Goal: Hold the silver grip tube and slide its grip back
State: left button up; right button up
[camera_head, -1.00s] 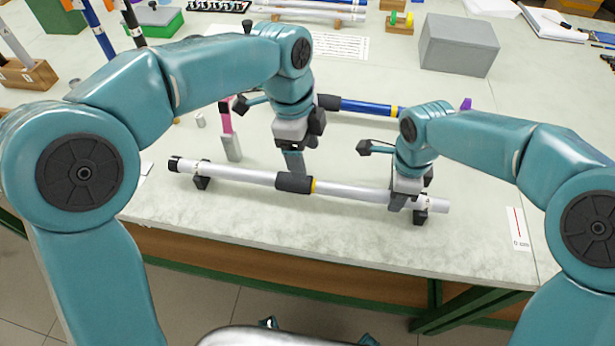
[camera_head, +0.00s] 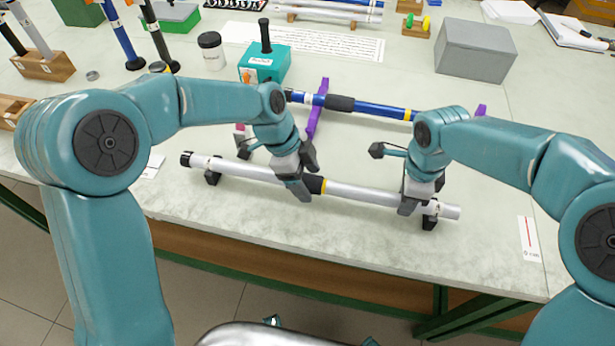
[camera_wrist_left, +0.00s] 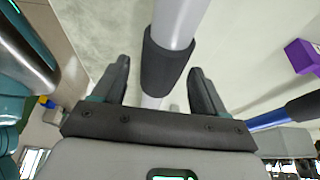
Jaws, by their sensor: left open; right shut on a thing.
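The silver grip tube (camera_head: 365,193) lies across two black supports near the bench's front edge. Its black grip (camera_head: 316,184) sits near mid-length, touching or close beside a yellow band on its right. My left gripper (camera_head: 300,189) is at the grip's left part and hides some of it. In the left wrist view the open fingers (camera_wrist_left: 160,85) stand on either side of the tube and grip (camera_wrist_left: 166,66), with gaps visible. My right gripper (camera_head: 413,200) is shut on the tube near its right end.
A blue tube (camera_head: 380,110) with a black grip lies behind on purple supports (camera_head: 318,112). A teal box (camera_head: 262,66), a white jar (camera_head: 211,52) and a grey box (camera_head: 476,50) stand farther back. A card with a red line (camera_head: 529,237) lies at right.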

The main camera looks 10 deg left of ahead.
aim_at(244, 166)
pick_arm(q)
jog(key=shift+f, duration=0.3)
jog(key=shift+d, duration=0.1)
grip_shut()
jog(key=a, duration=1.4)
jog(key=shift+a, duration=0.3)
pick_arm(e)
jog(key=shift+d, duration=0.1)
pick_arm(q)
grip_release()
